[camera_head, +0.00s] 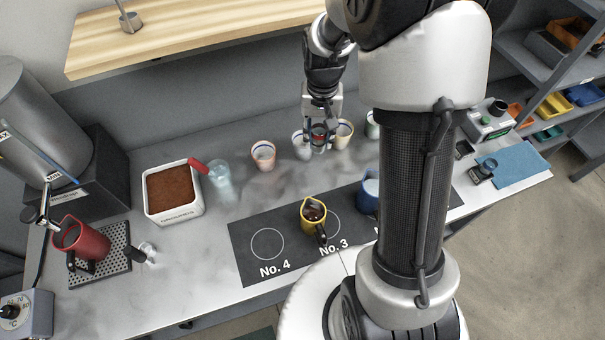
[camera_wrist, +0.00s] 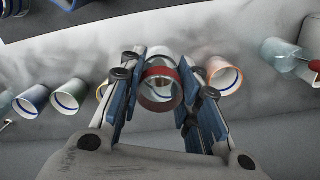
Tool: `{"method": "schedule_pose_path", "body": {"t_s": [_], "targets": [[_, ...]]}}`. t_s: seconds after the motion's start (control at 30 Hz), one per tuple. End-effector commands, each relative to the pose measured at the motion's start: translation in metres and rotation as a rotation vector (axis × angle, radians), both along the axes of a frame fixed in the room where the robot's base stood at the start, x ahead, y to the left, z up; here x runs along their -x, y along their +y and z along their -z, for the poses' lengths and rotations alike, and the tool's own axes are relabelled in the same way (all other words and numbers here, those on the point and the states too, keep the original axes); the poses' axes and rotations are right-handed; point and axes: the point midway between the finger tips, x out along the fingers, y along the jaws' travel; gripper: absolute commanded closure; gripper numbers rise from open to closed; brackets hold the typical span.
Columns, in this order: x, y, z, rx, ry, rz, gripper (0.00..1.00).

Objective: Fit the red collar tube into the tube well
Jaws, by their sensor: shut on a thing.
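The red collar tube (camera_wrist: 160,72) is between the two blue-padded fingers of my gripper (camera_wrist: 161,92) in the wrist view, its open round end facing the camera. In the head view my gripper (camera_head: 318,138) is above the back of the counter, with a small patch of the red collar (camera_head: 319,130) showing between the fingers. The gripper is shut on the tube. A pale cup (camera_head: 301,146) is close beside it, to its left in the head view. I cannot pick out the tube well in either view.
Several cups line the counter's back, including an orange-rimmed cup (camera_head: 263,156) and a yellow-rimmed cup (camera_head: 343,133). A clear glass (camera_head: 220,182) stands left. A yellow mug (camera_head: 313,214) stands on the dark numbered mat (camera_head: 247,265). My arm hides part of the counter.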

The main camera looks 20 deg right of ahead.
Motion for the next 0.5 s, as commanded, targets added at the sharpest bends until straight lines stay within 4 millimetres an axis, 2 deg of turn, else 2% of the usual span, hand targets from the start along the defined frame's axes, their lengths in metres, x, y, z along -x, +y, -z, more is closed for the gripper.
{"method": "schedule_pose_path", "body": {"t_s": [0.03, 0.3, 0.5], "targets": [[0.001, 0.0, 0.019, -0.001, 0.006, 0.0, 0.94], [0.001, 0.0, 0.088, -0.001, 0.005, -0.001, 0.94], [0.001, 0.0, 0.12, -0.001, 0.002, -0.001, 0.94]]}}
